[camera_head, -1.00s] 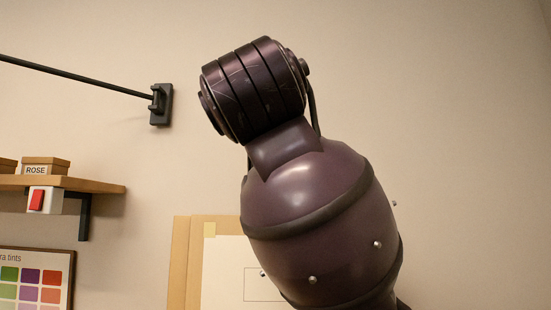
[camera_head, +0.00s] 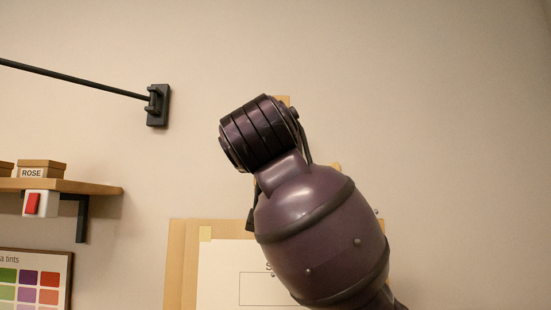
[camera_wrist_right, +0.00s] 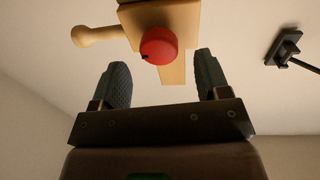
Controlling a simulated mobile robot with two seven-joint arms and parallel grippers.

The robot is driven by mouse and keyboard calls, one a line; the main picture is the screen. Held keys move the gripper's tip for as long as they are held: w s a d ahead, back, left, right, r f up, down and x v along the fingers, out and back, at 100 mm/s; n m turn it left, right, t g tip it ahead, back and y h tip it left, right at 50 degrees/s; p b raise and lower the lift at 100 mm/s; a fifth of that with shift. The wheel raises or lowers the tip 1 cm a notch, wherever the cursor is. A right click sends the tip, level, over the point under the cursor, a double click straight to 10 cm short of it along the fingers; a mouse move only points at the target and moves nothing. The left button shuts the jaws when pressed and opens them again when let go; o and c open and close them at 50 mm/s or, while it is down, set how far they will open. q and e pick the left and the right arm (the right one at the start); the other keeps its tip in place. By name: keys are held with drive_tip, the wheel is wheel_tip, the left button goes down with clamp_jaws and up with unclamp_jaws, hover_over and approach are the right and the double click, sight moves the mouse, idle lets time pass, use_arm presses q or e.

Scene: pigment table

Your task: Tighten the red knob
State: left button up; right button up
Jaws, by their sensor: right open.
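The red knob (camera_wrist_right: 159,46) shows in the right wrist view on the end of a tan wooden block (camera_wrist_right: 188,20). It lies ahead of my right gripper (camera_wrist_right: 160,80), roughly in line with the gap between the fingers. The right gripper is open with its two dark ribbed fingers apart, and nothing is between the tips. The knob looks apart from both fingers. In the head view my dark arm covers the middle, and the knob is hidden. My left gripper is in neither view.
A wooden shelf (camera_head: 92,187) with a ROSE box (camera_head: 42,170) is on the wall at left. A black rod runs to a wall bracket (camera_head: 158,106). A pale paper on a tan board (camera_head: 180,262) is behind my arm. The upper right wall is clear.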

drive_tip(key=shift+w+d, duration=0.15)
drive_tip(key=shift+w, duration=1.45)
drive_tip(key=shift+c, duration=0.4)
drive_tip(key=c, duration=0.8)
drive_tip(key=shift+c, duration=0.2)
drive_tip(key=shift+n+p, duration=0.3)
drive_tip(key=shift+n, duration=0.2)
drive_tip(key=shift+n+y+p, duration=0.4)
drive_tip(key=shift+n+y, duration=0.15)
drive_tip(key=shift+n, duration=2.25)
drive_tip(key=shift+n+y+p, duration=0.45)
drive_tip(key=shift+n+y, duration=0.05)
drive_tip(key=shift+n, duration=2.3)
drive_tip(key=shift+n+y+p, duration=0.4)
drive_tip(key=shift+n+y, duration=0.15)
drive_tip(key=shift+n, duration=2.25)
drive_tip(key=shift+f, duration=0.1)
